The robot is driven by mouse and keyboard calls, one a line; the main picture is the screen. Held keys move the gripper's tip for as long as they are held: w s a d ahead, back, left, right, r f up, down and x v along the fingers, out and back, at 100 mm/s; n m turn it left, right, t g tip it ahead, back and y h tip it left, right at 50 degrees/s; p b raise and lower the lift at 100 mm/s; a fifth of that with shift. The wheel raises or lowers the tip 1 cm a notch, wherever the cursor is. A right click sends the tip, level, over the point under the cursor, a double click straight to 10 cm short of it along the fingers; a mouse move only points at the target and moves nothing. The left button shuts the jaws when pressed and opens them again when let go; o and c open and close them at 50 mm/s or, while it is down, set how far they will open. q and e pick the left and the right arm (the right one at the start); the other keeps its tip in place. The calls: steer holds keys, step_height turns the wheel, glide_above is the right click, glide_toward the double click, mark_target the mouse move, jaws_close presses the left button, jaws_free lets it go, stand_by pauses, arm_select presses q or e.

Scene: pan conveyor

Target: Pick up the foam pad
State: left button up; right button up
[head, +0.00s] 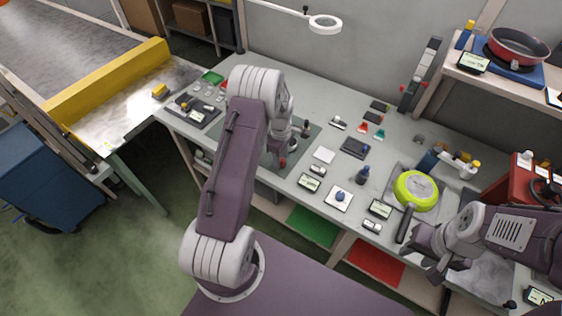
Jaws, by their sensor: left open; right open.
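A small flat white square (324,154) lies on the grey workbench right of my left gripper; it looks like the foam pad, though I cannot be sure from its look alone. My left gripper (283,158) points down over a dark mat, apart from the white square. It is open, and the forearm partly hides it. My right gripper (440,262) is open at the bench's front right, below the handle of a lime-green pan (416,190). No object shows between its fingers.
Around the square are a dark box (354,147), a small display (309,182) and a white plate with a blue knob (338,199). A red pan (517,46) sits on the raised shelf at right. The conveyor (60,50) is at left.

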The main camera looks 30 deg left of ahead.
mark_target(283, 161)
arm_select(q)
steer(key=shift+f, duration=0.65)
steer(key=shift+d, duration=0.15)
steer(key=shift+c, duration=0.3)
jaws_close()
steer(key=shift+r, duration=0.1)
steer(key=r, duration=0.3)
steer(key=r+b, duration=0.1)
steer(key=shift+d+r, duration=0.25)
steer(key=shift+d, duration=0.15)
steer(key=s+d+r, duration=0.2)
steer(key=d+r, duration=0.4)
steer(key=d, duration=0.4)
steer(key=shift+d+r+b, duration=0.2)
steer(key=shift+d+b, duration=0.1)
steer(key=shift+b, duration=0.15)
